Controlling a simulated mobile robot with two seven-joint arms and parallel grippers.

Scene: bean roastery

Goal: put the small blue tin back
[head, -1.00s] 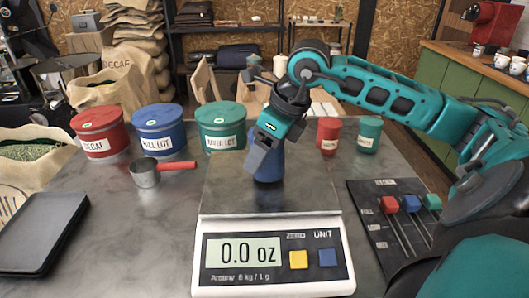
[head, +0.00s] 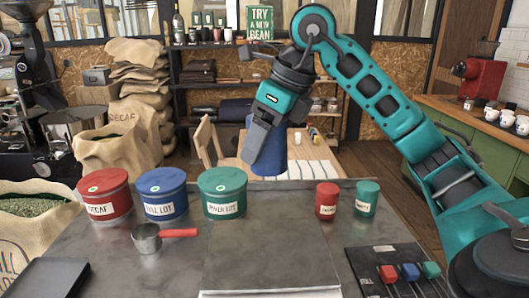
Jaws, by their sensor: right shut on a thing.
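The small blue tin (head: 268,158) is held up in the air by my right gripper (head: 262,140), which is shut on it from above. The tin looks upright; the fingers cover part of its front and no label shows. It appears in front of the table's far edge, clear of the surface. A small red tin (head: 326,204) and a small green tin (head: 366,201) stand together at the right of the table (head: 110,262). My left gripper is out of view.
Large red (head: 104,196), blue (head: 161,196) and green (head: 222,196) tins stand at the left. A metal scoop (head: 147,238) lies before them. The scale's plate (head: 270,255) is bare. A slider panel (head: 385,262) is at front right. Table between the green tins is clear.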

